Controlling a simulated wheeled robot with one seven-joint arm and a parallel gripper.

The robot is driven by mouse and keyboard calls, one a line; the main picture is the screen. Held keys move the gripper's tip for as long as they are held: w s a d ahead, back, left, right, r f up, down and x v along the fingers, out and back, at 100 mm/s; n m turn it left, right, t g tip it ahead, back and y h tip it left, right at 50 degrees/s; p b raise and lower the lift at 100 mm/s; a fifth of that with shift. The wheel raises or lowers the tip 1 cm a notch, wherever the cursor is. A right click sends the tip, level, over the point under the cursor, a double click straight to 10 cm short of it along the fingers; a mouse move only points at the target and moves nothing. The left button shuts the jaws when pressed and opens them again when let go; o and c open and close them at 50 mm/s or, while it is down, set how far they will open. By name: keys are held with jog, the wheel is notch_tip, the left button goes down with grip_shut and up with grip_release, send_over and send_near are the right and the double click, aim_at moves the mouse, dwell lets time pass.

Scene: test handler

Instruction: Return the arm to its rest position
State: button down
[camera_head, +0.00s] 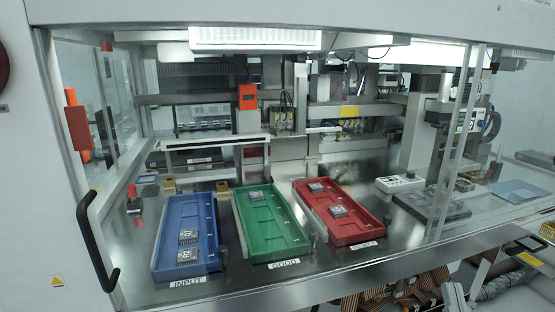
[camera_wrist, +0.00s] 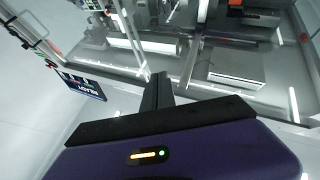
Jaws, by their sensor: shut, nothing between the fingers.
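My gripper (camera_wrist: 159,80) shows in the wrist view as dark fingers held together beyond a wide black and purple hand body. It is shut with nothing between the fingers. The hand body carries a lit yellow bar and a small green light. Behind the fingers, the wrist view is tilted and shows grey machine parts and bright floor.
The handler's bay holds a blue tray (camera_head: 168,238), a green tray (camera_head: 262,225) and a red tray (camera_head: 327,199), all with chips. A black door handle (camera_head: 95,245) is at left. A fixture (camera_head: 433,205) stands at right. A dark display (camera_wrist: 83,87) shows in the wrist view.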

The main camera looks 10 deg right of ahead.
jog(key=s+a+f+n+g+y, duration=0.1)
jog(key=s+a+f+g+y, duration=0.1)
jog(key=s+f, duration=0.4)
jog(key=s+a+f+n+g+y+b, duration=0.1)
jog(key=s+a+f+g+y, duration=0.2)
jog(key=s+a+f, duration=0.4)
jog(key=s+a+f+n+g+y+b, duration=0.1)
jog(key=s+a+f+y, duration=0.3)
jog(key=s, duration=0.6)
notch_tip(320, 180, down, 3)
jog(key=shift+s+a+r+n+g, duration=0.15)
jog(key=shift+s+a+n+g, duration=0.2)
jog(key=shift+g, duration=0.45)
